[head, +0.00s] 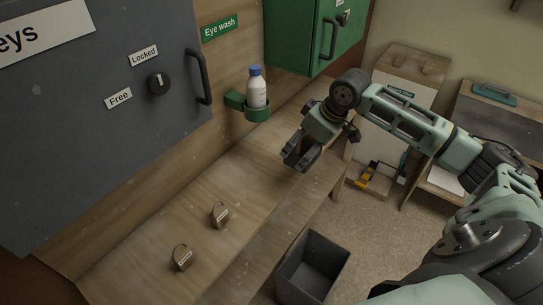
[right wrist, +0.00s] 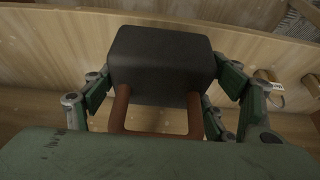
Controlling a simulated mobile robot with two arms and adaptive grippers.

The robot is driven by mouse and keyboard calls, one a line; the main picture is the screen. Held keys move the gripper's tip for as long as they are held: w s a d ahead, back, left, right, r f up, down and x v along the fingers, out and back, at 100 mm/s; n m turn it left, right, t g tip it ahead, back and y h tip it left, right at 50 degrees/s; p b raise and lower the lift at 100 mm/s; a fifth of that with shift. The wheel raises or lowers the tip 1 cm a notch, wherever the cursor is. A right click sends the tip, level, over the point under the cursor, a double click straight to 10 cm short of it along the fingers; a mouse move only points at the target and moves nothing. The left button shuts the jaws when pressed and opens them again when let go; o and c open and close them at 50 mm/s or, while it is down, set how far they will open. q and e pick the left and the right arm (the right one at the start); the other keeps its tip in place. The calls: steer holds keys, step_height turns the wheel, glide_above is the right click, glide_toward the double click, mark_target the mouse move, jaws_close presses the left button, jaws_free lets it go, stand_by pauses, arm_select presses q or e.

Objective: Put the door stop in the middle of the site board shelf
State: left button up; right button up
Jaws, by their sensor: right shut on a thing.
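The site board shelf (head: 160,235) is a long wooden ledge below the wooden board, in the head view. My right gripper (head: 300,155) is over its far right part, near the front edge. It is shut on a dark grey block with a reddish-brown loop, which looks like the door stop (right wrist: 162,62). In the right wrist view the block sits between the fingers, its loop towards the palm. In the head view the gripper mostly hides it, and whether it touches the shelf cannot be told. My left gripper is not in view.
Two brass padlocks (head: 220,214) (head: 182,258) stand on the shelf's near part; bare shelf lies between them and my gripper. An eye-wash bottle (head: 256,88) sits in a green holder (head: 257,113) above the shelf. A dark open bin (head: 312,266) stands on the floor in front.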

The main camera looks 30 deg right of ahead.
steer(key=w+a+f, duration=0.1)
steer(key=w, duration=0.1)
steer(key=w+a+f+p, duration=0.1)
steer(key=w+a+f, duration=0.1)
steer(key=w, duration=0.1)
steer(key=w+a+f+p, duration=0.1)
steer(key=w+a, duration=0.1)
steer(key=shift+w+f, duration=0.2)
steer(key=shift+f, duration=0.2)
step_height(320, 180, down, 4)
steer(key=shift+r+p, duration=0.2)
steer(key=shift+p, duration=0.4)
steer(key=shift+f, duration=0.3)
steer(key=shift+f, duration=0.1)
steer(key=o, duration=1.8)
steer(key=shift+s, duration=0.15)
steer(key=shift+b+v, duration=0.95)
steer(key=shift+v, duration=5.15)
